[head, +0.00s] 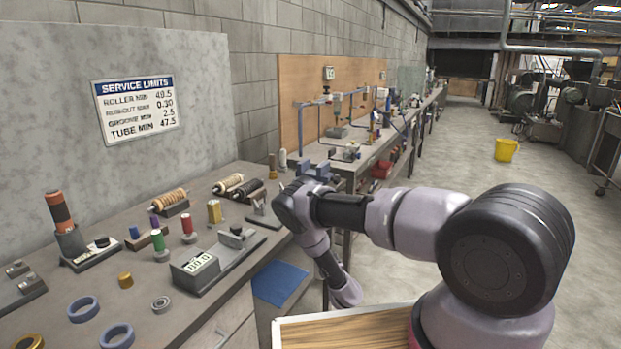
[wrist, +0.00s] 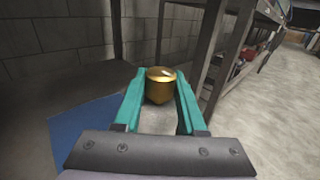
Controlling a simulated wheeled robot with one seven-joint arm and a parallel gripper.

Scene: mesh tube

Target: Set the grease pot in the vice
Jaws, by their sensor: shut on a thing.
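A gold, round grease pot (wrist: 161,88) stands upright between the teal fingers of my gripper (wrist: 160,77) in the wrist view. The fingers are shut on its sides. In the head view my arm bends down past the end of the bench, and the gripper and the held pot are hidden. A blue-grey, block-like fixture (head: 316,170) sits at the near end of the far bench, partly behind my arm. It may be the vice; I cannot tell its jaws. The vice does not clearly show in the wrist view.
The near bench (head: 60,300) holds rollers, rings, spools and gauges. A blue mat (head: 281,284) lies beside it, also seen in the wrist view (wrist: 85,130). A wood-topped tray (head: 345,330) is in front. Bench legs (wrist: 210,75) stand right of the pot.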

